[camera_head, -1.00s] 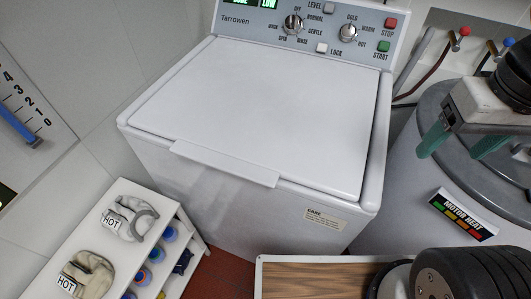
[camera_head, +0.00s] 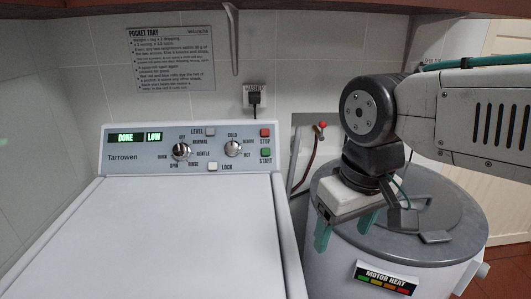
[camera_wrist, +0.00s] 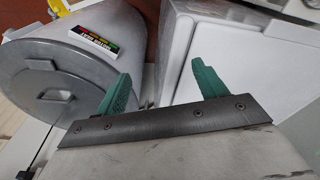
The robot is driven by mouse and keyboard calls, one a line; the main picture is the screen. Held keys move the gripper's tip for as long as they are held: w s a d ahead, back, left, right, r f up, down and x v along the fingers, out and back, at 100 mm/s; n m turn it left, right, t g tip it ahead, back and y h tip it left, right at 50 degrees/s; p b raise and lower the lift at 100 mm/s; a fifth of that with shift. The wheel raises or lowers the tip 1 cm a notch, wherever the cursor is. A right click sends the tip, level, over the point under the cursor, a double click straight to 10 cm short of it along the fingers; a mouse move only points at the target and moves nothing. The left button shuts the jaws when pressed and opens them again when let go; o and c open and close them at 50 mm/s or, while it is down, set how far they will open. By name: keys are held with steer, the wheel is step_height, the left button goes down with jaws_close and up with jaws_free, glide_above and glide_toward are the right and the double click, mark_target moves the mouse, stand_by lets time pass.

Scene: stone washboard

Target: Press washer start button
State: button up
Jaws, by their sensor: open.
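The washer (camera_head: 180,240) is a white top-loader with its lid shut, at the left and middle of the head view. Its grey control panel reads DONE and LOW. The green START button (camera_head: 266,153) sits at the panel's right end, below the red STOP button (camera_head: 265,133). My gripper (camera_head: 344,228) is to the right of the panel, in front of the grey drum, with its green fingers apart and nothing between them. In the wrist view my gripper (camera_wrist: 163,88) is open over the gap between the drum and the washer (camera_wrist: 225,50). The START button does not show in the wrist view.
A grey lidded drum (camera_head: 330,270) with a MOTOR HEAT label stands right of the washer. A red-handled tap (camera_head: 321,126) and hose are behind the gap. A plug (camera_head: 254,97) and a POCKET TRAY notice (camera_head: 171,58) are on the wall. Space above the washer lid is clear.

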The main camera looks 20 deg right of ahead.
steer(key=c, duration=0.7)
steer(key=shift+w+f, duration=0.1)
steer(key=shift+f, duration=0.2)
steer(key=c, duration=0.5)
steer(key=shift+w+f+g, duration=0.15)
steer(key=shift+w+g, duration=0.15)
steer(key=shift+g, duration=0.1)
jaws_close()
steer(key=w+d+r+m+t+h, duration=0.1)
steer(key=w+d+m+t, duration=0.1)
steer(key=w, duration=1.7)
steer(key=w+d+r+m+t+h, duration=0.1)
steer(key=w+t, duration=0.3)
steer(key=w, duration=1.6)
steer(key=shift+d+m+t+h, duration=0.3)
steer(key=shift+d+m, duration=0.3)
steer(key=shift+d, duration=0.15)
steer(key=shift+r, duration=0.1)
